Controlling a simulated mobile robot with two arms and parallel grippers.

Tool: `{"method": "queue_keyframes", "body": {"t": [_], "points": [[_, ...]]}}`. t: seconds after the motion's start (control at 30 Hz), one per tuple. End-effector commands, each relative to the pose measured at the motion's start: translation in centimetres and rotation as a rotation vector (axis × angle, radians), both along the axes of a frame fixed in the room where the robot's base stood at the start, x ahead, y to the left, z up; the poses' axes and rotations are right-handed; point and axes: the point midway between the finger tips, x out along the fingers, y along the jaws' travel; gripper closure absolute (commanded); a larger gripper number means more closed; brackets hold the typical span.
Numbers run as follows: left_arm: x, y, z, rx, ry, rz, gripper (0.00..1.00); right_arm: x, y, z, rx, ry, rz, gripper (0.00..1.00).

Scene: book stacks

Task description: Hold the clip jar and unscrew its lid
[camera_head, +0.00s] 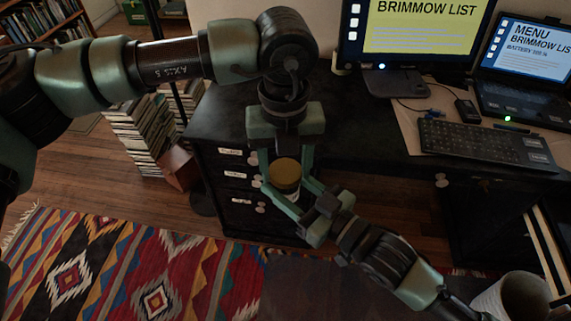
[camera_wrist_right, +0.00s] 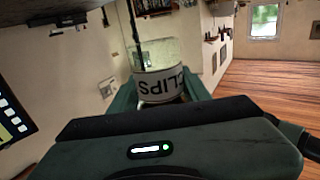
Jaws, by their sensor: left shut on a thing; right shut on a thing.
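The clip jar (camera_head: 294,196) is held in the air in front of the dark desk, its round golden-brown lid (camera_head: 285,172) on top. My left gripper (camera_head: 286,168) points down from above, shut on the lid with one finger on each side. My right gripper (camera_head: 283,197) reaches in from the lower right and is shut on the jar body below the lid. The jar (camera_wrist_right: 161,84) also shows between the fingers in the right wrist view, with its CLIPS label upside down. Most of the body is hidden by the lid and fingers in the head view.
The desk (camera_head: 365,139) holds a monitor (camera_head: 415,35), a laptop (camera_head: 525,60) and a keyboard (camera_head: 485,143). Its labelled drawers (camera_head: 235,175) are close behind the jar.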

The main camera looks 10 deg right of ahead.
Motion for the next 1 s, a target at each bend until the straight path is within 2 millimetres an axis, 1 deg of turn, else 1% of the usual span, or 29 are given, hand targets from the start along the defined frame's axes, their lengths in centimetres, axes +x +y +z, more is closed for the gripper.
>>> {"method": "queue_keyframes", "body": {"t": [0.03,0.63,1.0], "points": [[0.3,0.3,0.1,0.007,-0.005,0.005,0.95,0.0,-0.1,-0.1,-0.003,0.002,-0.002,1.00],[0.1,0.2,2.1,0.004,-0.002,0.001,0.95,0.1,-0.1,-0.2,-0.003,0.004,-0.003,1.00],[0.0,0.1,2.2,0.003,0.001,-0.001,0.95,0.1,-0.1,0.0,-0.001,0.000,-0.002,1.00]]}}
